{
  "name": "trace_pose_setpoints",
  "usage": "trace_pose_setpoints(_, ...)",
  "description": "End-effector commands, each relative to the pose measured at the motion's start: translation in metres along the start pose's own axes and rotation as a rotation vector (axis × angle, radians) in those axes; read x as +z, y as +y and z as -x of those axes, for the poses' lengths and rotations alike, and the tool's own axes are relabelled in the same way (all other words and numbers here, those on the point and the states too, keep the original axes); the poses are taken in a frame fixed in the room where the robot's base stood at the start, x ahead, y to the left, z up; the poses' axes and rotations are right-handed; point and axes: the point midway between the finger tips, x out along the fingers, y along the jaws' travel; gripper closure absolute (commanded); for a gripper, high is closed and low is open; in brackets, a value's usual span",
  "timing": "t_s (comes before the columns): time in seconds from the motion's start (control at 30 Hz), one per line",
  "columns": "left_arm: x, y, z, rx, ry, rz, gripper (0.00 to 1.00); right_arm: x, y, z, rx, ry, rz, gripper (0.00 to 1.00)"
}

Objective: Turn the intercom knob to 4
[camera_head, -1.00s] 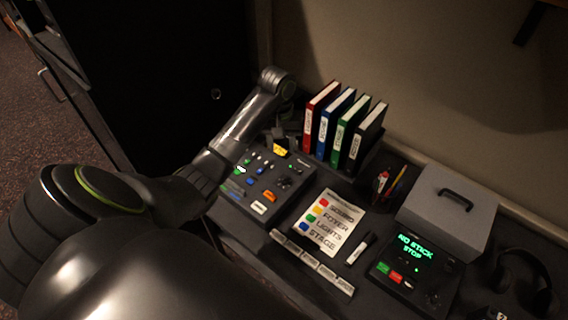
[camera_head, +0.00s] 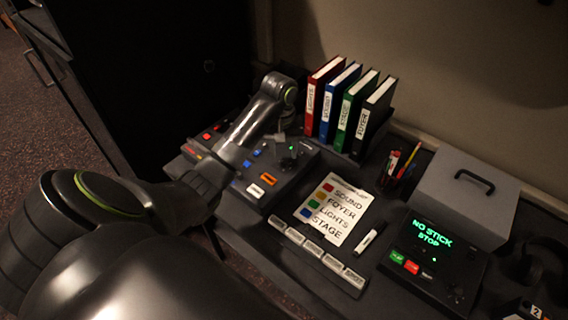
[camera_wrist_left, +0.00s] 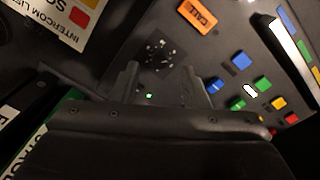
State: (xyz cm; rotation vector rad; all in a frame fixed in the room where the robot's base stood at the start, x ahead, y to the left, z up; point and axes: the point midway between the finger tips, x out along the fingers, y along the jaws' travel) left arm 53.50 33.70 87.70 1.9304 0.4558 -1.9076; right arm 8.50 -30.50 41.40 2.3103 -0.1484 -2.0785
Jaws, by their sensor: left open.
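The intercom panel (camera_head: 251,200) is a dark box with coloured buttons and an orange CALL button (camera_head: 262,180). Its small dark knob (camera_head: 290,160) sits near the panel's back right and is hard to make out. In the left wrist view the knob's dial (camera_wrist_left: 156,54) shows as a dark square with pale marks around it; I cannot read the setting. My left gripper (camera_head: 283,137) is above the back of the panel. In the wrist view its open fingers (camera_wrist_left: 160,78) point toward the dial, with nothing between them. My right gripper is not in view.
The intercom list sheet (camera_head: 337,212) lies right of the panel, with a marker (camera_head: 368,241) beside it. Several binders (camera_head: 345,110) stand behind. A strip of labels (camera_head: 318,257), a pen cup (camera_head: 398,170), a grey box (camera_head: 463,195) and a NO STICK STOP display unit (camera_head: 432,262) are further right.

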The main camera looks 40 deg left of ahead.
Motion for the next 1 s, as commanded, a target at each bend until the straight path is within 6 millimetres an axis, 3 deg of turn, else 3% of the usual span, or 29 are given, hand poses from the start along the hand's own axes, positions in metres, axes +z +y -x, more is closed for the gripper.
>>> trace_pose_setpoints(0.03, 0.000, 0.000, -0.010, 0.000, 0.000, 0.000, 0.59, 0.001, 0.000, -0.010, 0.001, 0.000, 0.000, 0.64)
trace_pose_setpoints(0.2, 0.000, 0.000, -0.030, 0.000, -0.002, 0.001, 0.59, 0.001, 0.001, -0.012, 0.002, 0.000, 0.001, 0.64)
trace_pose_setpoints(0.5, 0.000, 0.000, -0.033, 0.000, 0.000, 0.000, 0.59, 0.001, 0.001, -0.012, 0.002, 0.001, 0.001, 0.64)
trace_pose_setpoints(0.83, 0.000, 0.000, -0.033, 0.000, 0.000, 0.000, 1.00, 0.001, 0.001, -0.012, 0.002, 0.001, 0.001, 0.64)
trace_pose_setpoints(1.0, 0.000, 0.000, -0.032, 0.000, -0.001, -0.006, 1.00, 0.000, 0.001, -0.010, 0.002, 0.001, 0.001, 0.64)
